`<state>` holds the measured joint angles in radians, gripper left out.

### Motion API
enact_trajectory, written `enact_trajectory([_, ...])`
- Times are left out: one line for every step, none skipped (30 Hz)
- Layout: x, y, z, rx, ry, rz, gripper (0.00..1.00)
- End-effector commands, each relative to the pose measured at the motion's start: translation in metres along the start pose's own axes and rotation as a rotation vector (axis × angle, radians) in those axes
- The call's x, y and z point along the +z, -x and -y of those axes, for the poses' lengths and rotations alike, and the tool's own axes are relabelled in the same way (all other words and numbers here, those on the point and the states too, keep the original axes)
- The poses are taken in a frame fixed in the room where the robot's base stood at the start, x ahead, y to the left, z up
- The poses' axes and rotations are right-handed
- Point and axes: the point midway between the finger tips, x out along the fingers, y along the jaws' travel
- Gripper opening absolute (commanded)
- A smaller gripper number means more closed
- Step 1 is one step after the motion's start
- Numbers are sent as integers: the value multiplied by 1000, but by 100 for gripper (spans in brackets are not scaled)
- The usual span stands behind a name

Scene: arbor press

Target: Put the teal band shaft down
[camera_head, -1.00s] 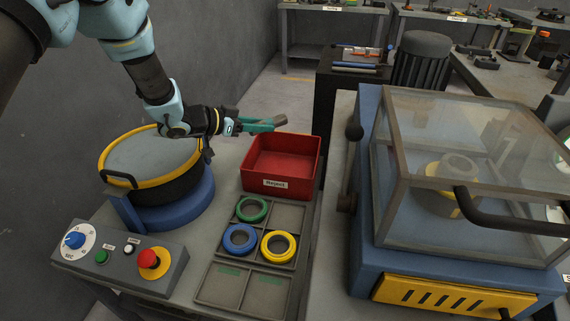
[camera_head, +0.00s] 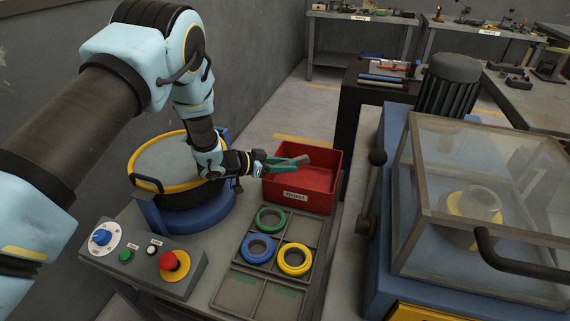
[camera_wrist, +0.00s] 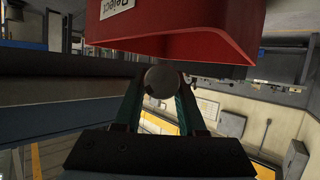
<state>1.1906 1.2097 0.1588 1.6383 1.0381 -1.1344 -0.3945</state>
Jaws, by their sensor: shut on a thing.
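My gripper (camera_head: 288,165) has teal fingers and is shut on a grey shaft (camera_head: 299,159) near the left side of the red reject bin (camera_head: 298,201). In the wrist view the shaft's round dark grey end (camera_wrist: 161,81) sits between the two fingertips (camera_wrist: 160,98). The bin (camera_wrist: 175,30) shows close by at the top of that view. No teal band can be made out on the shaft; the fingers cover part of it. I cannot tell whether the shaft is over the bin or just beside it.
In front of the bin is a grey compartment tray (camera_head: 238,292) with a green ring (camera_head: 271,219), a blue ring (camera_head: 258,248) and a yellow ring (camera_head: 295,259). A round yellow-rimmed drum (camera_head: 165,158) stands left. A control box (camera_head: 190,285) is at front left. A clear-guarded press (camera_head: 480,190) stands right.

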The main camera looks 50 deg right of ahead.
Motion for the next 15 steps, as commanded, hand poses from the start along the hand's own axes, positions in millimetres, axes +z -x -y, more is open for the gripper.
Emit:
enact_trajectory([-1, 0, 0, 0, -1, -2, 0])
enact_trajectory([-1, 0, 0, 0, -1, -2, 0])
enact_trajectory([-1, 0, 0, 0, -1, -2, 0])
enact_trajectory([0, 0, 0, 0, 0, -2, 0])
enact_trajectory([0, 0, 0, 0, 0, -1, 0])
enact_trajectory([2, -1, 0, 0, 0, -1, 0])
enact_trajectory([3, -1, 0, 0, 0, -1, 0])
enact_trajectory([4, -2, 1, 0, 0, -1, 0])
enact_trajectory([5, -2, 1, 0, 0, -1, 0])
enact_trajectory([6, -2, 1, 0, 0, -1, 0])
enact_trajectory([7, -3, 1, 0, 0, -1, 0])
enact_trajectory([8, -3, 1, 0, 0, -1, 0])
enact_trajectory([8, -4, 1, 0, 0, -1, 0])
enact_trajectory([9, -4, 1, 0, 0, -1, 0])
enact_trajectory([10, -4, 1, 0, 0, -1, 0])
